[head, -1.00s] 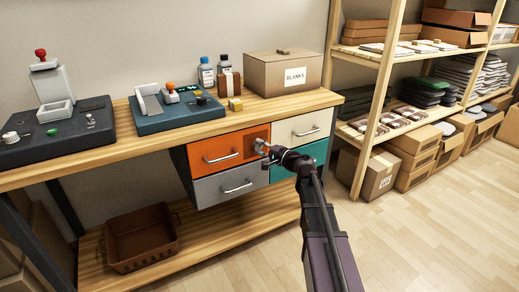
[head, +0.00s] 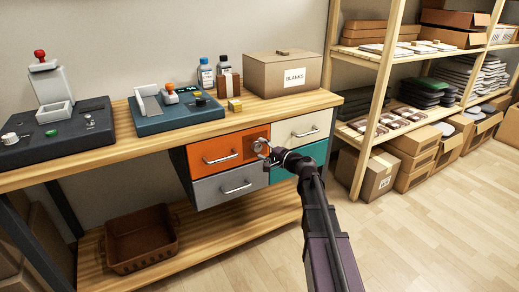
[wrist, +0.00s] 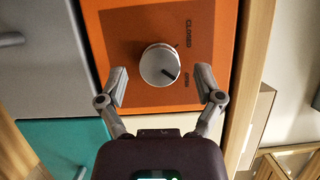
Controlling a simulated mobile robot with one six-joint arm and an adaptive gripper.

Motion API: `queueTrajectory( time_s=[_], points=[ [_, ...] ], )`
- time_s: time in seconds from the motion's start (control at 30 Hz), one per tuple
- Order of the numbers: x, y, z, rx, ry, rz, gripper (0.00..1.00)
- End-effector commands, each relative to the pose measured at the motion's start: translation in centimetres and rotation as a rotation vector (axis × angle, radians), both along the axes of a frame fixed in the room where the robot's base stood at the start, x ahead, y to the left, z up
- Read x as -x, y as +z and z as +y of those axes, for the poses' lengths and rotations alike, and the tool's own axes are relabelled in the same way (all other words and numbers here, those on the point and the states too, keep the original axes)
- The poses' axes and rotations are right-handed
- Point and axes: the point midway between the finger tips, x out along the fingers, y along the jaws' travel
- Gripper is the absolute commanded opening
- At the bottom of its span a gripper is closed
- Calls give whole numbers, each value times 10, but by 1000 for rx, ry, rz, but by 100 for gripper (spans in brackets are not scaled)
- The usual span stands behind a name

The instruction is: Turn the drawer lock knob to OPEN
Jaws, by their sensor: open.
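The orange drawer (head: 222,150) is at the upper left of the drawer block. Its round silver lock knob (wrist: 159,65) sits on a darker panel with CLOSED and OPEN labels. The knob's dark pointer line points to the lower right in the wrist view, toward the OPEN label (wrist: 186,82). My gripper (wrist: 162,84) is open, with one finger on each side of the knob and gaps between. The fingertips sit slightly below the knob's middle in that picture. In the head view my gripper (head: 268,153) is in front of the drawer's right end.
Grey (head: 228,188), cream (head: 303,128) and teal (head: 318,153) drawers adjoin the orange one. The bench top above carries two devices, bottles and a BLANKS box (head: 284,73). A shelf rack stands at right. The floor in front is clear.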

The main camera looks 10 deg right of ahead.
Motion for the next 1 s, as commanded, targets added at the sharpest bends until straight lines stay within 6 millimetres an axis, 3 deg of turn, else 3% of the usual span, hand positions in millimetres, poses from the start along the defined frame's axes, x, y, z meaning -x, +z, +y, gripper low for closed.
queueTrajectory(
  time_s=[0.6, 1.0],
  points=[
    [69, 0, -57, 1, -3, 2, 85],
    [85, -1, -72, 1, 0, 3, 85]
  ],
)
